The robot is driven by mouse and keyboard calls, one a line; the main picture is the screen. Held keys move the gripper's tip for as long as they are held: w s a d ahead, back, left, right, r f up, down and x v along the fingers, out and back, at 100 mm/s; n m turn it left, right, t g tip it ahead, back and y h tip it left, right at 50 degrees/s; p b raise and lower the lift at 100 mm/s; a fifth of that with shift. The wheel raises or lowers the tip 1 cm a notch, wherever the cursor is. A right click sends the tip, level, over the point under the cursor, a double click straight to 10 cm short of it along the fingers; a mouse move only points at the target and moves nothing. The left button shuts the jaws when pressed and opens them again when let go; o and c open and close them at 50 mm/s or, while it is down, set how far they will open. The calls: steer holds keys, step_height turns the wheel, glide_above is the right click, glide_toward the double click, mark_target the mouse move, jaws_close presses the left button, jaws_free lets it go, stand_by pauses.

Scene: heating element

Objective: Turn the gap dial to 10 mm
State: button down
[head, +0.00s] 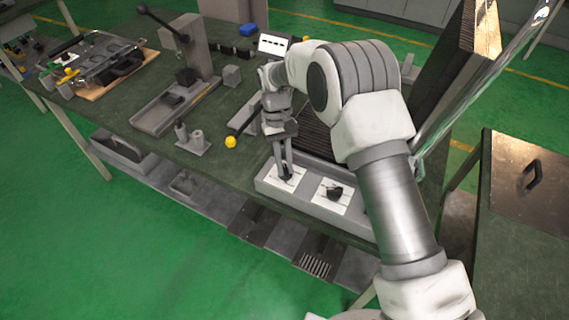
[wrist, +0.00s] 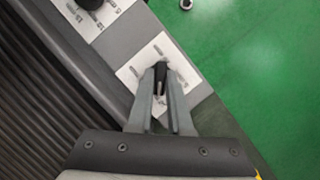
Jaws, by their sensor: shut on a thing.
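The heating element's grey front panel (head: 309,199) carries two white dial plates, each with a black knob. In the head view, my gripper (head: 285,174) points down at the left knob, over the left plate (head: 275,180). In the wrist view, my gripper (wrist: 161,85) has its two fingers on either side of a black knob (wrist: 160,72) and is shut on it. The scale figures there are too small and partly covered to read. The other black knob (head: 335,192) stands free on the right plate (head: 325,201).
A ribbed dark plate (head: 318,140) lies behind the panel, with a raised ribbed lid (head: 452,70) at the right. A yellow ball-shaped knob (head: 231,142) and a grey block with posts (head: 193,142) lie left of my gripper. Green floor is open in front.

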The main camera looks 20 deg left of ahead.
steer(key=c, duration=0.8)
jaws_free()
steer(key=shift+c, duration=0.2)
steer(key=p+v, duration=0.1)
steer(key=v, duration=1.6)
steer(key=shift+r+p, duration=0.25)
steer(key=shift+p, duration=0.1)
